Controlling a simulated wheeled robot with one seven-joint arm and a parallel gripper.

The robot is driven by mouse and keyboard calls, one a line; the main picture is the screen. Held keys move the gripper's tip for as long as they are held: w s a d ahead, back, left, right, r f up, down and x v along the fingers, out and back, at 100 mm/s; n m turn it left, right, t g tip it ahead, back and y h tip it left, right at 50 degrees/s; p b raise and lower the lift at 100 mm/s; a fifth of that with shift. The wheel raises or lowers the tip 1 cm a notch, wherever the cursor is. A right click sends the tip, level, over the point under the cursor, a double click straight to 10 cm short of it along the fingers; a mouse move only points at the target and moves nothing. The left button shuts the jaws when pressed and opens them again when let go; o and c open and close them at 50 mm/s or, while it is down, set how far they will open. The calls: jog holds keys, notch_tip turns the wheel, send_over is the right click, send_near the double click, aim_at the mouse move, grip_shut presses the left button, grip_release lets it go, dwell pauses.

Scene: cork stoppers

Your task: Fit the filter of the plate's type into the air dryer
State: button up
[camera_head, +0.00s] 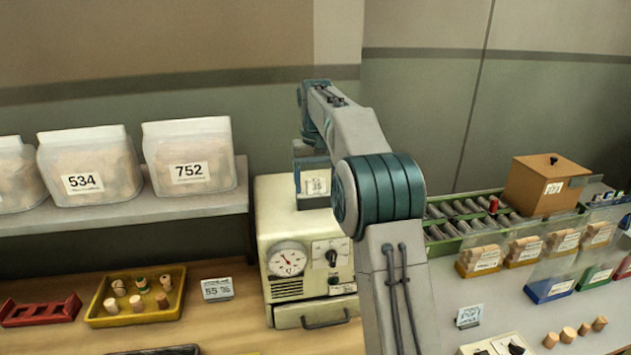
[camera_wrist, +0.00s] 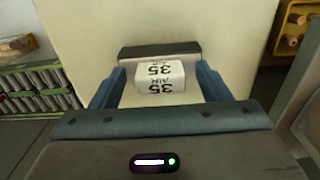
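The cream air dryer (camera_head: 272,222) stands on the bench, with a round gauge (camera_head: 287,260), a dial and a lower drawer with a handle (camera_head: 325,317) on its front. A white filter block marked "AIR 35" (camera_wrist: 160,79) is at the dryer's top; it also shows in the head view (camera_head: 317,187). A dark bar (camera_wrist: 160,50) lies at its far side. My gripper (camera_wrist: 160,72) is over the dryer with its fingers on either side of the block, and cream surface shows between fingers and block. How deep the block sits is hidden. A plate reading "55 %" (camera_head: 217,289) stands left of the dryer.
A yellow tray (camera_head: 137,318) with several corks and a red holder (camera_head: 40,311) are at left. Bags marked 534 (camera_head: 90,165) and 752 (camera_head: 188,158) stand on a shelf. At right are a green rack (camera_head: 434,231), a brown box (camera_head: 549,186) and coloured bins.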

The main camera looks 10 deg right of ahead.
notch_tip(320, 180, up, 12)
jog(key=p, duration=0.2)
dwell(0.6)
jog(key=shift+s, duration=0.15)
dwell(0.4)
